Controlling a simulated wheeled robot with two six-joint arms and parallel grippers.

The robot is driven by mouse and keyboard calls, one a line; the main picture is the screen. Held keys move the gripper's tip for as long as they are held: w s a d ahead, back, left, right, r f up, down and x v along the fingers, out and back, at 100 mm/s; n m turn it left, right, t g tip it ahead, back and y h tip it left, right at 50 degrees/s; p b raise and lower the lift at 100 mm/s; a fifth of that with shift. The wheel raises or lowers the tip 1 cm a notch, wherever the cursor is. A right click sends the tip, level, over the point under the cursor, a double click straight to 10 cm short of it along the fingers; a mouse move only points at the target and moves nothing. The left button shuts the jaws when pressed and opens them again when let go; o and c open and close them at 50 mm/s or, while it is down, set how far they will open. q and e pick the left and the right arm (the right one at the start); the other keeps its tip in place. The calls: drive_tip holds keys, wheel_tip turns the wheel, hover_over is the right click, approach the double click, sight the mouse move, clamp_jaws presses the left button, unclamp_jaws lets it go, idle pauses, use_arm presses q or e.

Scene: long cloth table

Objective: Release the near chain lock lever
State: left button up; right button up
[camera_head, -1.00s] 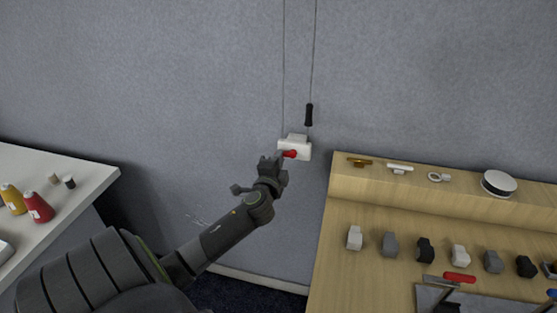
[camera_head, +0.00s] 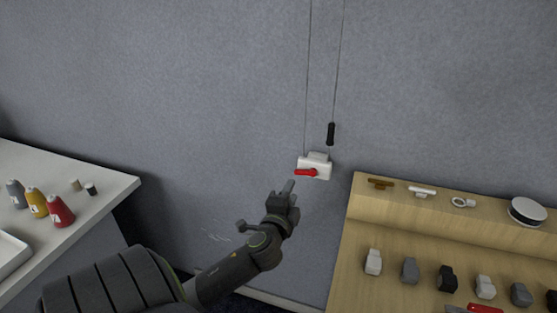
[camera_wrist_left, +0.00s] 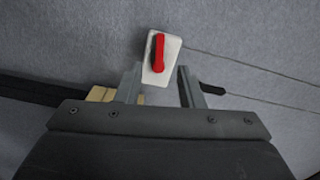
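The chain lock is a small white box (camera_head: 315,160) on the grey wall, with a red lever (camera_head: 305,172) on its front. The lever lies about horizontal and points left in the head view. Two thin chains run up the wall above the box. My left gripper (camera_head: 287,190) is below and left of the box, apart from it. In the left wrist view the fingers (camera_wrist_left: 160,88) are spread and empty, with the red lever (camera_wrist_left: 158,52) and white box (camera_wrist_left: 169,66) beyond their tips. My right gripper is not in view.
A black pull handle (camera_head: 331,133) hangs above the box. A wooden shelf unit (camera_head: 358,212) with several small items stands at the right. A white table (camera_head: 95,172) with several coloured cones is at the left.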

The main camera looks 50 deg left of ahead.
use_arm(q)
drive_tip(key=b+v, duration=0.1)
drive_tip(key=v, duration=0.9)
